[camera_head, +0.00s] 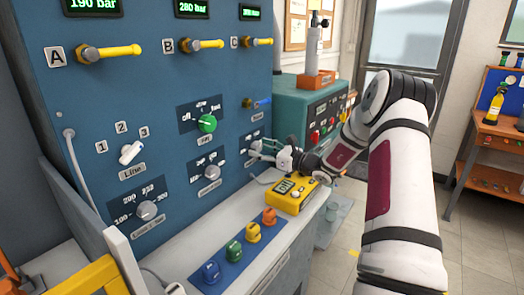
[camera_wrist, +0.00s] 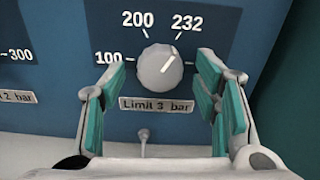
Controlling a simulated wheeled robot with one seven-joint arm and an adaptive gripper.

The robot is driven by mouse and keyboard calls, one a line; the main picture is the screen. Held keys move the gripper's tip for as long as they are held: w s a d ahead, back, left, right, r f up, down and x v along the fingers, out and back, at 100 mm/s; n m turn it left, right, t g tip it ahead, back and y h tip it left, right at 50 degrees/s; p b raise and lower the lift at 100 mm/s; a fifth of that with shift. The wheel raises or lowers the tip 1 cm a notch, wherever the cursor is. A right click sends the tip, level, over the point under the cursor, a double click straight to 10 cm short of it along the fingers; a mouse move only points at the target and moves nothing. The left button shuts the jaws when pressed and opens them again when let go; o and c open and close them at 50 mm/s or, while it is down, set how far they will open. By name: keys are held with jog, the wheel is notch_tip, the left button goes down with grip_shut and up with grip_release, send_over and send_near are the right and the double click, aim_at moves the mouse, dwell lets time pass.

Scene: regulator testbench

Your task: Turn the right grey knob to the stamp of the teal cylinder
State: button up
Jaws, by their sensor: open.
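The right grey knob (camera_wrist: 160,68), above the "Limit 3 bar" label (camera_wrist: 157,105), is on the blue panel in the wrist view. Its light pointer line slants up and right, roughly toward the 232 mark; 100 and 200 also show, and the dial's right side is hidden by a finger. My gripper (camera_wrist: 163,70) is open, with a teal-padded finger on each side of the knob; contact cannot be told. In the head view my gripper (camera_head: 259,148) is at the panel's right end. I cannot make out a teal cylinder or its stamp.
Two other grey knobs, (camera_head: 147,210) and (camera_head: 211,172), and a green knob (camera_head: 207,123) are on the panel. A yellow meter (camera_head: 293,194) sits on the ledge below my gripper. A grey cylinder (camera_head: 315,45) stands behind; a rack with a yellow cylinder (camera_head: 497,110) is far right.

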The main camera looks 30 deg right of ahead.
jog(key=v, duration=1.2)
dwell(0.3)
